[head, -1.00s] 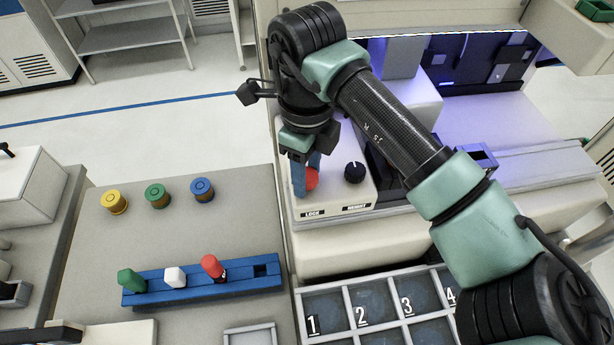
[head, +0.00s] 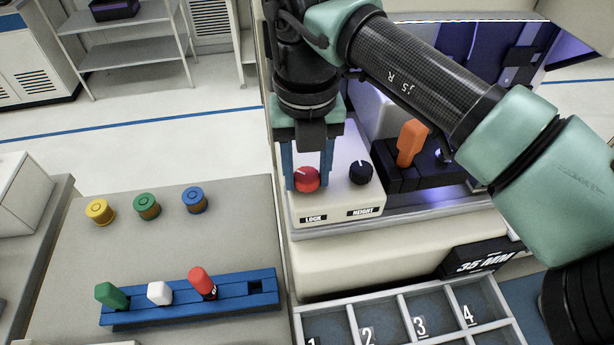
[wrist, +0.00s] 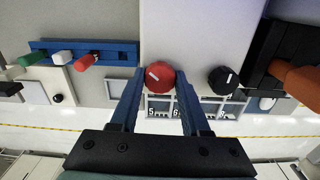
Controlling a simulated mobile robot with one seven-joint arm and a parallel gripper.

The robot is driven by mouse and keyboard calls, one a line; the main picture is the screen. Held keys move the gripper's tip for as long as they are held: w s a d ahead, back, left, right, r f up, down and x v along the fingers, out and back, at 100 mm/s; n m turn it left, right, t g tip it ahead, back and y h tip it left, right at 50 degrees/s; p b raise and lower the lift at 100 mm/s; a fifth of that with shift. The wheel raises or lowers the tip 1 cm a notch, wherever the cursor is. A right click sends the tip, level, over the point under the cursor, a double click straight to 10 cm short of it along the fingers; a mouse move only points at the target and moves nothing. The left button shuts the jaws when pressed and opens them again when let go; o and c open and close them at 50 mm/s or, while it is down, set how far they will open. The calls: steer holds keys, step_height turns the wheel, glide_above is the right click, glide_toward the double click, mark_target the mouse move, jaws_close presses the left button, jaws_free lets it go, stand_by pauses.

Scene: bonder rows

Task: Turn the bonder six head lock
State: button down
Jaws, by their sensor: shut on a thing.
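The red lock knob (head: 306,180) sits on the white front panel above the label "LOCK". It has a white pointer line, which slants in the wrist view (wrist: 160,75). My gripper (head: 307,184) reaches down from above with its blue fingers on either side of the red knob, shut on it. In the wrist view my gripper (wrist: 159,80) has one finger at the left and one at the right of the knob. The fingers hide parts of the knob's sides.
A black height knob (head: 360,173) stands close to the right of the lock knob. An orange lever (head: 411,143) rises further right. A blue rack (head: 190,312) with green, white and red pegs lies on the left bench. A numbered tray (head: 350,325) is in front.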

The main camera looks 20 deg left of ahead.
mark_target(306, 176)
steer(key=m+b, duration=0.3)
steer(key=m, duration=0.2)
steer(key=shift+m, duration=0.3)
steer(key=shift+r+m+b, duration=0.1)
steer(key=shift+m+b, duration=0.75)
steer(key=shift+m, duration=0.95)
steer(key=shift+c, duration=1.9)
jaws_free()
steer(key=shift+r, duration=0.1)
step_height(306, 176, up, 13)
